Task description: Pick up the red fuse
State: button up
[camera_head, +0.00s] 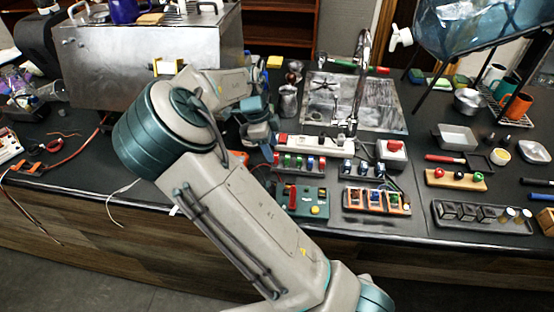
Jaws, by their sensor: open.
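My gripper (262,138) is at the end of my arm, left of the small-parts racks and low over the counter. It is open; its fingertips are small and partly lost against the dark counter, and I see nothing held between them. A small rack (300,171) right of my gripper holds several upright coloured pieces, green, red and blue among them. The red fuse seems to be one of these, but the pieces are too small to tell for sure. My forearm and elbow hide part of the counter left of the rack.
A power strip (310,143) lies behind the rack. A green box (306,201) with a yellow button is in front. A tray of orange-framed parts (376,201) is to the right. Loose cables lie at left.

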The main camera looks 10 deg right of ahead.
aim_at(275, 155)
jog(key=shift+x, duration=1.9)
jog(key=shift+d, duration=0.1)
jog(key=c, duration=0.8)
jog(key=shift+r, duration=0.1)
